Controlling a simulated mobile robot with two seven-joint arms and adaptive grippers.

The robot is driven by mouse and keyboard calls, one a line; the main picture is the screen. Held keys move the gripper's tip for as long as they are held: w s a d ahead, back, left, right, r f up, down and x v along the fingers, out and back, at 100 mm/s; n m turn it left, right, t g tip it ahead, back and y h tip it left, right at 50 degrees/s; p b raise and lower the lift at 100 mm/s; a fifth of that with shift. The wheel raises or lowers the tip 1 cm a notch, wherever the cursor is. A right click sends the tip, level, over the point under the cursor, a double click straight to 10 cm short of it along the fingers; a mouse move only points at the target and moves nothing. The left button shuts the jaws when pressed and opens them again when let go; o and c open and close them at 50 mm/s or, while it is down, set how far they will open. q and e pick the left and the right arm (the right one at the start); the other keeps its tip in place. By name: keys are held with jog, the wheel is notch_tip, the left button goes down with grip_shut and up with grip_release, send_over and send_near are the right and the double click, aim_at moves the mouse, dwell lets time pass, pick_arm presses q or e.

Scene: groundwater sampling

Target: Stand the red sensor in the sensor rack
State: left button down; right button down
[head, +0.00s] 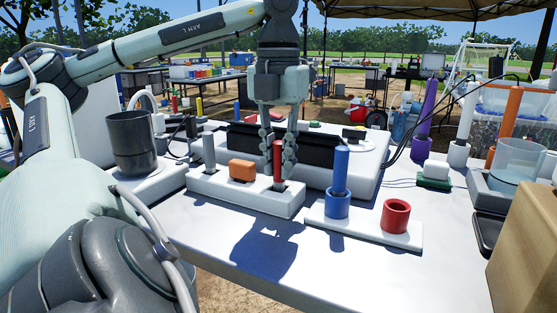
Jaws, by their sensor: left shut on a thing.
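The red sensor (277,158) is a thin upright red rod. Its lower end is at a dark slot in a white block (228,194); I cannot tell whether it sits fully in it. My left gripper (279,158) points straight down with its fingers shut on the red sensor. The sensor rack (356,226) is a low white base to the right and nearer. It has a blue cup (337,205) with a blue sensor (340,168) standing in it, and a red cup (396,216), which looks empty. My right gripper is not in view.
The white block also holds a grey rod (209,153) and an orange block (242,170). A grey beaker (133,143) stands at the left. A cardboard box (527,250) and a clear jug (515,162) are at the right. The front tabletop is clear.

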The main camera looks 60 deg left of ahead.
pick_arm(q)
jog(key=shift+f, duration=0.15)
jog(key=c, duration=1.5)
grip_release()
jog(key=shift+o, duration=0.2)
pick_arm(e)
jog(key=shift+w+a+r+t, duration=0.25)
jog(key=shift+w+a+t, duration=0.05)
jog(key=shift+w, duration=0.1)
